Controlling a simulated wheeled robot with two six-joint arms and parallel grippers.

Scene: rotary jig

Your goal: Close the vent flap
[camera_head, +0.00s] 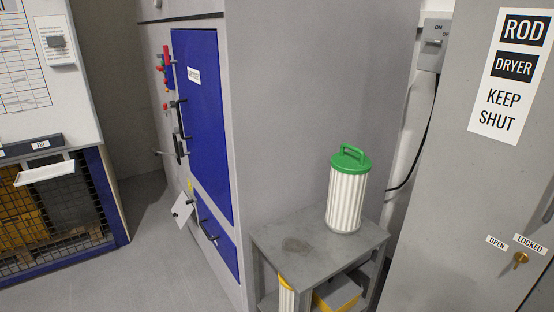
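No part is labelled as the vent flap, and I cannot tell for certain which one it is. A pale tilted plate (182,207) sticks out low on the side of the grey cabinet, left of the lower blue door. Another pale flap or tray (45,172) juts out, tilted, from the left-hand unit under a small label. The tall blue door (203,120) and the lower blue door (214,237) of the grey cabinet look shut. Neither of my grippers is in view.
A low grey shelf stand (318,243) holds a white pleated filter with a green handled cap (347,190). A grey rod dryer cabinet (470,190) stands at right. A mesh-fronted cage (60,225) is at left. Open floor (145,255) lies between.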

